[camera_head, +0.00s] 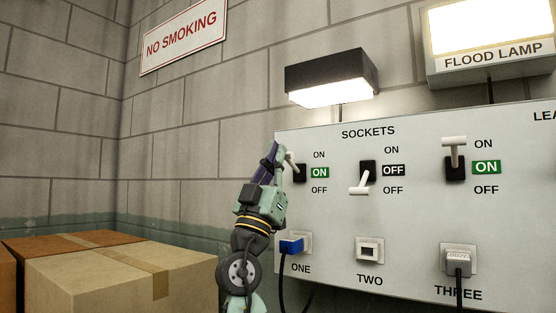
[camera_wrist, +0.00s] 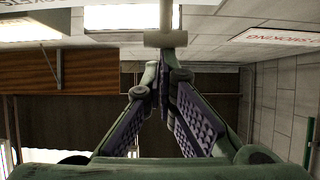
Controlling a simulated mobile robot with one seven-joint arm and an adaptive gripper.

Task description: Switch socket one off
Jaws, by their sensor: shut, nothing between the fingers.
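The socket one switch is at the left of the SOCKETS panel in the head view. Its pale T-shaped lever (camera_head: 291,159) points up from a black base (camera_head: 300,173), and the green label (camera_head: 320,173) beside it reads ON. My gripper (camera_head: 274,152) is just left of the lever, partly in front of it. In the wrist view, my gripper's fingertips (camera_wrist: 164,68) meet with nothing between them. The lever's crossbar (camera_wrist: 165,39) lies just beyond the tips; I cannot tell whether they touch. A blue plug (camera_head: 291,246) sits in socket one, below the switch.
Switch two (camera_head: 366,178) is down with a black OFF label. Switch three (camera_head: 454,155) is up with a green ON label. A lamp (camera_head: 330,80) hangs above the panel (camera_head: 420,220). Cardboard boxes (camera_head: 110,280) stand at the lower left.

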